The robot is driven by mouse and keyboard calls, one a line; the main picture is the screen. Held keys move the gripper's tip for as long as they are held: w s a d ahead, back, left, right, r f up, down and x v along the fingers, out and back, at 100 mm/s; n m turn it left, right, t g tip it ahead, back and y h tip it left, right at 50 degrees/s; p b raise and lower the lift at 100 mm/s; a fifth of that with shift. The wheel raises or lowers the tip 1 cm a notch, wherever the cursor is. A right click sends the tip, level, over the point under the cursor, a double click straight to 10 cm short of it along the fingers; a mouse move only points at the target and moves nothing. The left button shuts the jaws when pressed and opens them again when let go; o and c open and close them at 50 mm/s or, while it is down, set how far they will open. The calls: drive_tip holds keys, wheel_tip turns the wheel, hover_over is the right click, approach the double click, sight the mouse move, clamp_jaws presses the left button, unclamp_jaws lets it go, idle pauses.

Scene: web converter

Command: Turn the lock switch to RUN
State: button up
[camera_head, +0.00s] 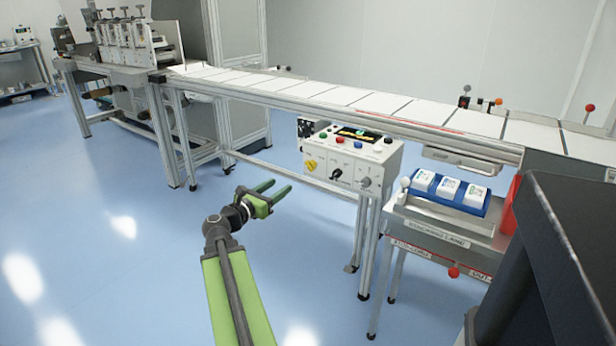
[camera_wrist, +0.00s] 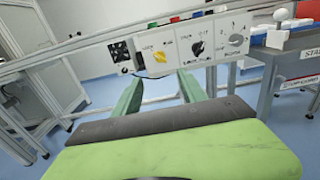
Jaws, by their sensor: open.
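A white control box (camera_head: 348,160) hangs under the conveyor's front rail. Its front face carries a yellow rotary switch (camera_head: 311,165) at left, a black one (camera_head: 336,174) in the middle and a grey knob (camera_head: 365,182) at right. In the wrist view the yellow switch (camera_wrist: 160,56) and the black switch (camera_wrist: 197,48) face me; the small labels are too blurred to tell surely which is the lock switch or its setting. My gripper (camera_head: 280,187) is open and empty, in front of and below the box's left part, touching nothing. Its fingers (camera_wrist: 161,80) point toward the panel.
Coloured buttons and a small display (camera_head: 358,134) sit on the box's top. The conveyor (camera_head: 350,97) runs above it. At right stands a side table with a blue tray (camera_head: 462,207) of white packs. Metal legs (camera_head: 364,245) stand below the box. The blue floor at left is clear.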

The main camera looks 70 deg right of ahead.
sight(308, 167)
drive_tip(key=x, duration=1.7)
drive_tip(key=shift+d, duration=0.15)
drive_tip(key=shift+s, duration=0.1)
clamp_jaws()
